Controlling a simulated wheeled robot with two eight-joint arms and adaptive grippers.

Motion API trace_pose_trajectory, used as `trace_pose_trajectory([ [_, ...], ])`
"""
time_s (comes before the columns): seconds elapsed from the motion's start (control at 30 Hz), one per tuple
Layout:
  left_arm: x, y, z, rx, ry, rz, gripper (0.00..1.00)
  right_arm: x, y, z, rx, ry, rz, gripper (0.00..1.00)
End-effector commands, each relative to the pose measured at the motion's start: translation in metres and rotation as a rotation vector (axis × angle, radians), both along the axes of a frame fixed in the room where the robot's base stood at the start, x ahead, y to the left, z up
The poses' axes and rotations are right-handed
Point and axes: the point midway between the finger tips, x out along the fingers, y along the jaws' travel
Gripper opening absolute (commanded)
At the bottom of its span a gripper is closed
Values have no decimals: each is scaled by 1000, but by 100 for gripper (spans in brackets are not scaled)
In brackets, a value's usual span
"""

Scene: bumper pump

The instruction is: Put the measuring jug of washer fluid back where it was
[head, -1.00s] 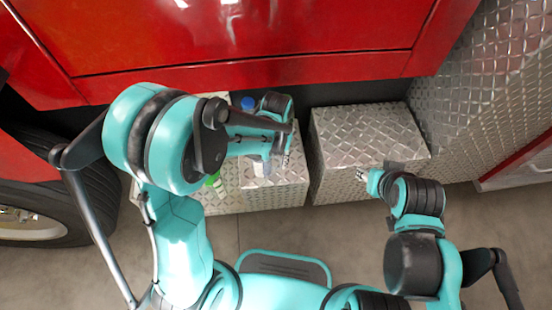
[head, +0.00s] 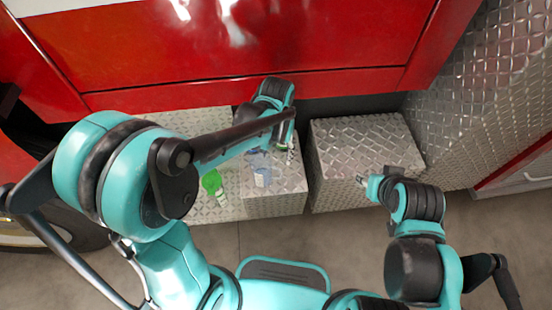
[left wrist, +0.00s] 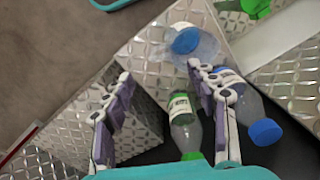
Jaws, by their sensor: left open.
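A clear container with a blue round top or blue contents (left wrist: 187,41) stands on the diamond-plate box in the left wrist view; it also shows as a pale bluish shape in the head view (head: 260,168). It may be the measuring jug, but I cannot tell for sure. My left gripper (head: 287,147) is over the right part of that box, beside this container and apart from it. In the left wrist view its fingers (left wrist: 158,72) are spread and empty. My right gripper (head: 362,181) is by the right-hand box; its jaws are too small to judge.
A blue-capped bottle (left wrist: 255,118) is close beyond one left finger, and a green-capped bottle (left wrist: 185,130) is near the box edge. A green item (head: 212,184) stands left of the container. The right-hand metal box (head: 365,150) is bare. A red vehicle panel (head: 250,90) rises behind.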

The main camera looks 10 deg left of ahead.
Motion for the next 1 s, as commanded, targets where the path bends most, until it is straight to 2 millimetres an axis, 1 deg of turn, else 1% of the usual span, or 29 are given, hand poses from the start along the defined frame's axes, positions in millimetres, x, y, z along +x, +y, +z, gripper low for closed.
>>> trace_pose_trajectory([
  [0.03,0,0,9,0,0,0,58,0,0,4,0,0,0,40],
  [0.17,0,0,20,0,-2,1,58,0,0,7,0,0,0,40],
  [0.27,-3,6,29,-6,-26,8,58,0,0,7,0,0,0,40],
  [0.37,-13,18,45,-18,-87,25,58,0,0,7,0,0,0,40],
  [0.5,-35,43,73,-40,-226,60,58,0,0,6,0,0,0,40],
  [0.6,-52,60,89,-51,-332,87,58,0,0,6,0,0,0,40],
  [0.7,-68,74,98,-55,-436,108,58,0,0,6,0,0,0,40],
  [0.8,-82,86,103,-55,-523,129,58,0,0,6,0,0,0,40],
  [0.9,-91,93,104,-54,-587,142,58,0,0,6,0,0,0,40],
  [1.0,-95,97,105,-52,-625,148,58,0,0,6,0,0,0,40],
])
